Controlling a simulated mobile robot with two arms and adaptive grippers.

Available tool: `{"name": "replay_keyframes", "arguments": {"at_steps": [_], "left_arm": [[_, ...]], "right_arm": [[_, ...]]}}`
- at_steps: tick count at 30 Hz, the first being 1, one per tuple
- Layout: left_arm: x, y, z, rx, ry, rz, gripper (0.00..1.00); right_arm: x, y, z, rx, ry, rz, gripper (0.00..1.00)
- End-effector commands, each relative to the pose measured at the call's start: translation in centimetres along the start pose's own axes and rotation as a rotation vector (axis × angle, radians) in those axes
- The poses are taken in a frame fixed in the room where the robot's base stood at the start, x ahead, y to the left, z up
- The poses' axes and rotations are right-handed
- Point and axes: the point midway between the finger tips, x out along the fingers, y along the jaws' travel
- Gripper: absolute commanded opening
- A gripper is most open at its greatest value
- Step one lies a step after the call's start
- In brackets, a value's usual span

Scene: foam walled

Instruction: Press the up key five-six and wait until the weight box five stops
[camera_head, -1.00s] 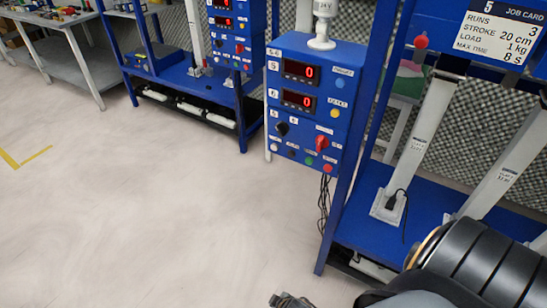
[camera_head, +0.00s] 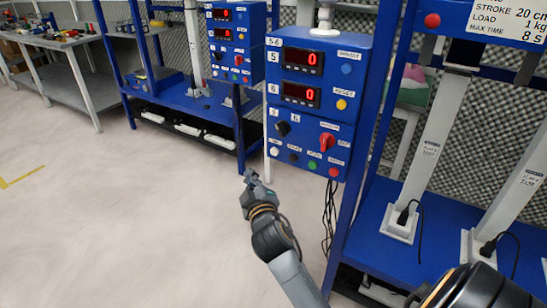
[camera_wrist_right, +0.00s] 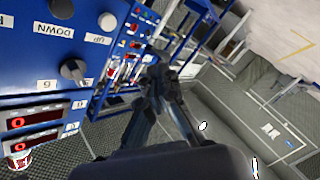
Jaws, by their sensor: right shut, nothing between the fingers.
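The blue control box 5-6 (camera_head: 317,130) stands at the centre of the head view, its displays 5 and 6 both reading 0. The up key is the white button (camera_head: 275,151) at the lower left of its face; in the wrist view this white button (camera_wrist_right: 107,21) sits by the UP label, beside a black DOWN button (camera_wrist_right: 62,8). My right gripper (camera_head: 249,177) is shut and empty, to the left of and below the white button, apart from the panel. In the wrist view its fingertips (camera_wrist_right: 163,78) are together. I cannot make out weight box five. My left gripper is out of view.
The blue bench frame (camera_head: 380,240) with tilted white columns (camera_head: 432,145) is on the right, with cables below the box. A second blue station (camera_head: 175,95) stands behind on the left. The pale floor (camera_head: 130,220) at left is clear.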

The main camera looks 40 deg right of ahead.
Motion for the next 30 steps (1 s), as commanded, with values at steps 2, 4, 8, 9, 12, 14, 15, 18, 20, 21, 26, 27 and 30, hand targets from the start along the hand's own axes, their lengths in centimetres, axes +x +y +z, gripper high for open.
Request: {"name": "replay_keyframes", "arguments": {"at_steps": [2,4,8,9,12,14,15,18,20,21,26,27,30], "left_arm": [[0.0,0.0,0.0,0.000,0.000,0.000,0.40],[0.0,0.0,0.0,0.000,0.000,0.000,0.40],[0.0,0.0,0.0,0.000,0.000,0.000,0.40],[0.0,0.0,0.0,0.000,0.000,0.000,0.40],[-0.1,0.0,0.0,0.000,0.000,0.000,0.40],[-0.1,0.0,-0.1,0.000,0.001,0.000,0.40],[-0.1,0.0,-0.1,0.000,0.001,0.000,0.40],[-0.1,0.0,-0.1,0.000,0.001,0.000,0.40],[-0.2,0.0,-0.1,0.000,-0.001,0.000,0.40],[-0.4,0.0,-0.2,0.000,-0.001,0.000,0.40],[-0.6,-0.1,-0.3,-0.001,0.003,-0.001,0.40],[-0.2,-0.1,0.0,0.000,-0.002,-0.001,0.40],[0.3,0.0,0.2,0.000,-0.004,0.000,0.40]], "right_arm": [[0.0,0.0,0.0,0.000,-0.001,-0.001,0.00],[0.0,0.0,0.0,0.001,-0.001,-0.002,0.00],[0.1,0.0,0.1,0.000,-0.001,-0.002,0.00],[0.2,0.1,0.2,0.000,-0.001,-0.002,0.00],[0.7,0.4,0.6,-0.003,-0.001,-0.002,0.00],[1.2,0.8,0.9,-0.003,-0.001,-0.002,0.00],[1.6,1.1,1.2,-0.003,-0.001,-0.001,0.00],[2.6,1.8,1.9,-0.004,-0.001,-0.001,0.00],[3.2,2.1,2.4,-0.003,-0.001,-0.002,0.00],[3.6,2.5,2.7,-0.003,-0.001,-0.001,0.00],[5.0,3.5,3.6,0.000,-0.001,-0.003,0.00],[5.2,3.7,3.8,-0.001,-0.001,-0.003,0.00],[5.8,4.1,4.2,0.000,-0.001,-0.003,0.00]]}}
